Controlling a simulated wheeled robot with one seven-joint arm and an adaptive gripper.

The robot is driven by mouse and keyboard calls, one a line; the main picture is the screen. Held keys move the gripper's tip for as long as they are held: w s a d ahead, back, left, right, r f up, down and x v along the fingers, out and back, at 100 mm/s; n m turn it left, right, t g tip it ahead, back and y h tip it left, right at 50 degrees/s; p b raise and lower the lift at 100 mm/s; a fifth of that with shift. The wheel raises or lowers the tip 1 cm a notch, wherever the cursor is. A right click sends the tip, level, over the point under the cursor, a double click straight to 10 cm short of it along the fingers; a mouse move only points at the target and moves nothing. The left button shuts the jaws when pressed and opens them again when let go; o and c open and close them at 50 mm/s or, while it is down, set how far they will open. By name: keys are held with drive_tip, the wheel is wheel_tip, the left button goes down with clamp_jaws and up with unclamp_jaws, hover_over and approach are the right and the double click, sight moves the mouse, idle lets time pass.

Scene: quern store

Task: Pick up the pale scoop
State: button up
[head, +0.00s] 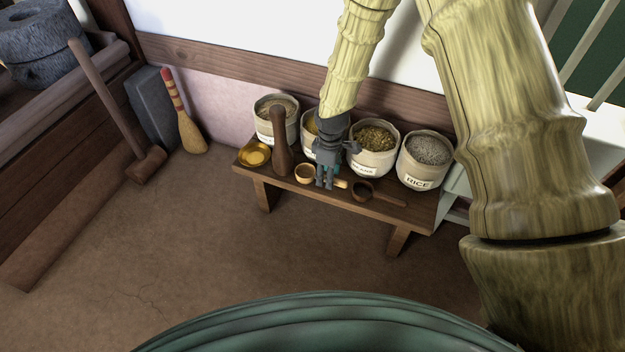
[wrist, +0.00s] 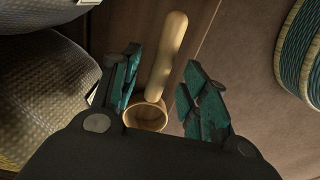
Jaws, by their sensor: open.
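The pale scoop (head: 304,174) lies on the low wooden bench (head: 408,214), its bowl to the left and its handle to the right, partly hidden behind my gripper (head: 325,183). In the wrist view the pale scoop (wrist: 168,60) lies between the two teal fingers of my gripper (wrist: 163,60). Its handle points up the picture and its round bowl is close to the palm. My gripper is open, with a gap on both sides of the scoop, and holds nothing. How far the fingertips are above the bench is hard to tell.
A dark scoop (head: 364,189) lies just right of the pale one. A dark pestle-like piece (head: 281,145) and a brass bowl (head: 255,156) stand left. Several sacks, one a rice sack (head: 427,157), line the bench's back. The floor in front is clear.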

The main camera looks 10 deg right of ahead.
wheel_tip(320, 180, down, 2)
drive_tip(key=shift+f, duration=0.2)
clamp_jaws()
drive_tip(key=shift+r, duration=0.15)
